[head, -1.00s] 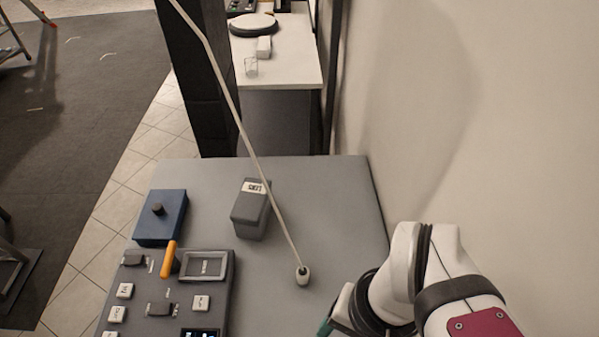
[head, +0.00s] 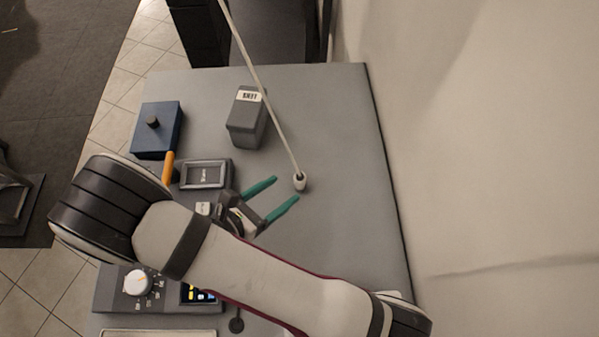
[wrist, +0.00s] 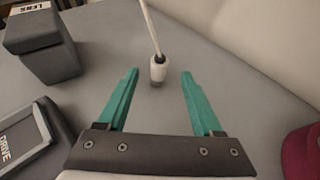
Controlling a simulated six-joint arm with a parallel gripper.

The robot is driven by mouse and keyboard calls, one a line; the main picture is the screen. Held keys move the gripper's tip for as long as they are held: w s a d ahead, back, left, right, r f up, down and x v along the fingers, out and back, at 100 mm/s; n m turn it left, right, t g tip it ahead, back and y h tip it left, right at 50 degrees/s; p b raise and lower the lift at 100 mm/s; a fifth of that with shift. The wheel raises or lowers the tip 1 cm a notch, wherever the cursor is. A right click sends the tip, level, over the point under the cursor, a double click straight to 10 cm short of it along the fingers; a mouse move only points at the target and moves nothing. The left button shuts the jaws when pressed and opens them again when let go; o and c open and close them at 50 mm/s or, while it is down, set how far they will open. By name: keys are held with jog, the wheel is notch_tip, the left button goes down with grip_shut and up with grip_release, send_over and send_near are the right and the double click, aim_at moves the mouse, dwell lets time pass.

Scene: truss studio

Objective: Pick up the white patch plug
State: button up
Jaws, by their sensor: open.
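The white patch plug (head: 299,182) stands on the grey table, with a pale cable rising from its dark top toward the upper left. It also shows in the wrist view (wrist: 158,70), ahead of and between the lines of the two fingers. My gripper (head: 283,193) has two green fingers, spread open with nothing between them. In the head view the fingertips point toward the plug and stop just short of it on its left side. In the wrist view my gripper (wrist: 158,80) is open around empty space, the plug at about fingertip level.
A grey lidded box with a label (head: 246,118) and a blue box (head: 158,130) stand behind and left. The table (head: 340,150) right of the plug is clear, up to the wall.

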aim_at(296, 182)
jog(key=x, duration=0.8)
jog(key=shift+s+a+f, duration=0.15)
jog(key=shift+f, duration=0.25)
grip_shut()
